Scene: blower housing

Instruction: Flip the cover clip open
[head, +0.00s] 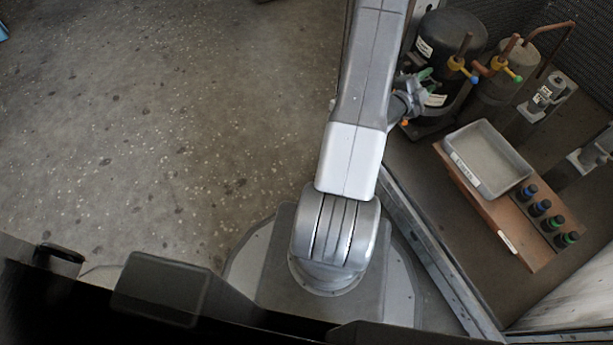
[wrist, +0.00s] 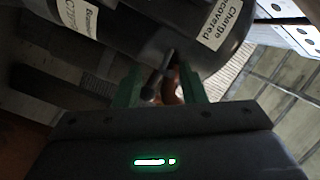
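My gripper (wrist: 160,88) shows in the wrist view as two green fingers standing apart. Between or just beyond them are a thin dark rod-like piece (wrist: 155,82) and a copper-coloured piece; I cannot tell whether the fingers touch either. I cannot make out the cover clip with certainty. A black cylinder (wrist: 150,30) with white labels lies close beyond the fingertips. In the head view my gripper (head: 422,82) is beside the black labelled cylinder (head: 447,40), partly hidden by my arm.
Copper pipes with yellow and blue valves (head: 485,68) stand right of the cylinder. A grey tray (head: 487,160) lies on a brown board (head: 520,242) with several dark bottles (head: 552,222). A metal frame edge (head: 430,250) borders this area. The concrete floor (head: 160,120) at left is clear.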

